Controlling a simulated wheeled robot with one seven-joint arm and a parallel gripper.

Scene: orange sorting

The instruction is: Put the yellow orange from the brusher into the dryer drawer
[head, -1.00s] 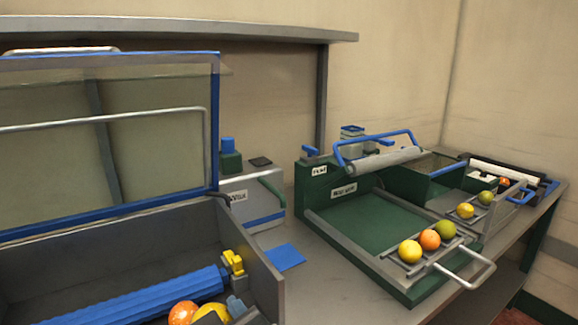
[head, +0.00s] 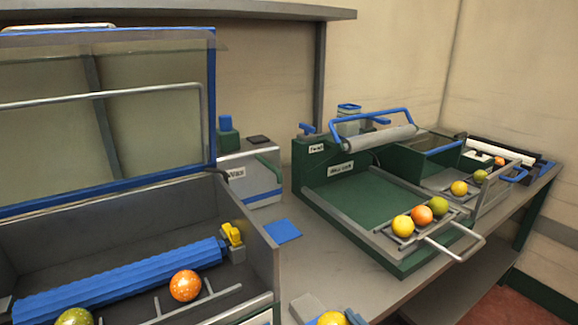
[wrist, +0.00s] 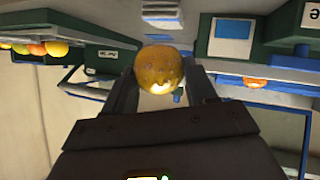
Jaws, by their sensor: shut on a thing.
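My gripper (wrist: 160,72) is shut on the yellow orange (wrist: 159,68), held between its two fingers in the wrist view. In the head view the yellow orange (head: 332,319) is at the bottom edge, right of the brusher, mostly cut off. The brusher (head: 262,262) is the grey box at the left with its lid raised. A speckled orange (head: 186,285) and a green fruit (head: 75,317) lie in it, in front of the blue roller (head: 120,283). A green machine at the centre right has an open drawer (head: 365,212); its small labels are hard to read.
A blue square (head: 283,231) lies on the bare bench.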

